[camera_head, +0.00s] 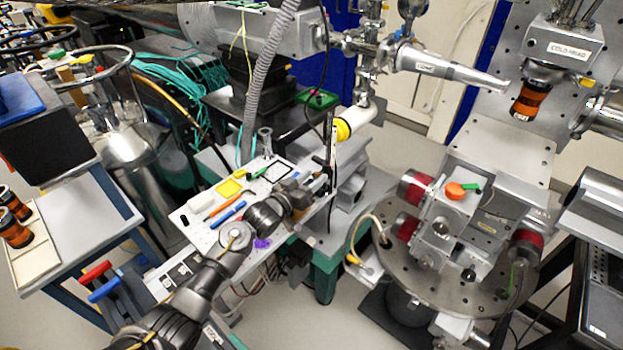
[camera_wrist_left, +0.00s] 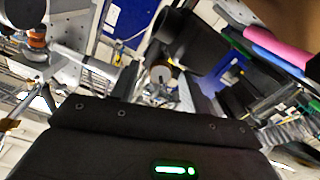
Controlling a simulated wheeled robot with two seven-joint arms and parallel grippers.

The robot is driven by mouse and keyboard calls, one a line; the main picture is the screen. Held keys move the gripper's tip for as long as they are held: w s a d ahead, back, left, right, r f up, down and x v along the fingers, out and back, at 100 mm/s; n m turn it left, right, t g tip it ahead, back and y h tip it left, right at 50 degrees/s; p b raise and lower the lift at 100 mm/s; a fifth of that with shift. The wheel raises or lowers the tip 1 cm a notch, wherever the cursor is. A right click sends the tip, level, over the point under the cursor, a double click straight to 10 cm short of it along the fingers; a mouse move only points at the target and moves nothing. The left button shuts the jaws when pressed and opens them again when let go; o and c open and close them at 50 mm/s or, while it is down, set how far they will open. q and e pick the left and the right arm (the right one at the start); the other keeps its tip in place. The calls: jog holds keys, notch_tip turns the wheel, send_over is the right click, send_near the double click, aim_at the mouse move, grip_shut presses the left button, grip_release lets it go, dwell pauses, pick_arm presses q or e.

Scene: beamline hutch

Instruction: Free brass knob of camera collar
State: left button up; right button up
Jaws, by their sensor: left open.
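My left gripper (camera_head: 312,186) reaches in from the lower left, over the small bench beside the black upright post (camera_head: 332,150). Its jaws are open; they also show in the left wrist view (camera_wrist_left: 161,92). In that view a small round tan-brown disc (camera_wrist_left: 160,73) shows beyond the gap between the fingers, apparently not gripped. I cannot tell for sure whether it is the brass knob. The camera collar is not clearly made out in the head view; my gripper and wrist cover part of that area. My right gripper is not in view.
A white tool board (camera_head: 205,235) with pens and a yellow pad lies under my left forearm. A grey hose (camera_head: 268,70) hangs behind. A round stage (camera_head: 410,265) with red-ended motors stands at the right.

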pick_arm(q)
jog(key=c, duration=1)
jog(key=n+p, duration=0.2)
jog(key=shift+r+n, duration=0.25)
jog(key=shift+n, duration=0.05)
jog(key=shift+f+n, duration=0.2)
jog(key=shift+n, duration=0.6)
jog(key=shift+a, duration=0.1)
jog(key=o, duration=1)
jog(key=shift+f, duration=0.2)
